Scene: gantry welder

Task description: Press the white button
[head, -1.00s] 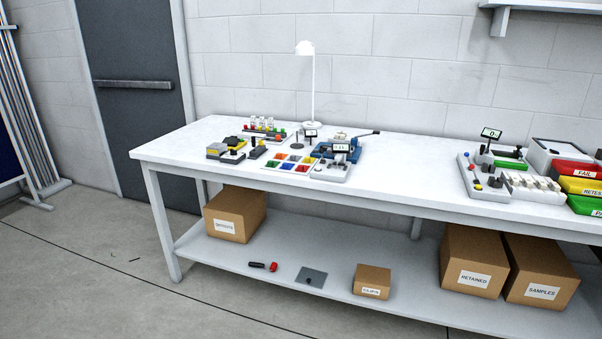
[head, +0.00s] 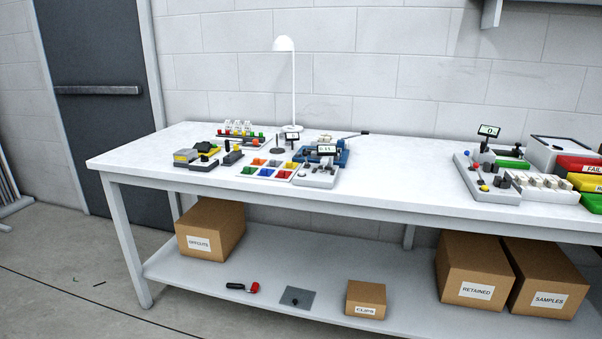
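I cannot clearly pick out a white button at this distance. On the white workbench (head: 390,180), a pale panel (head: 490,190) at the right carries small red, blue and dark controls. Near the middle stands a grey device (head: 318,176) with a small display, in front of a blue tool (head: 340,157) with a lever. At the back left is a row of small coloured pieces (head: 240,133) with white pieces above them. Neither of my grippers is in view.
A colour-sorting tray (head: 245,171), a white lamp (head: 294,85) and yellow-and-black devices (head: 187,156) stand on the left half. The bench middle is clear. Cardboard boxes (head: 210,229) sit on the lower shelf (head: 230,265).

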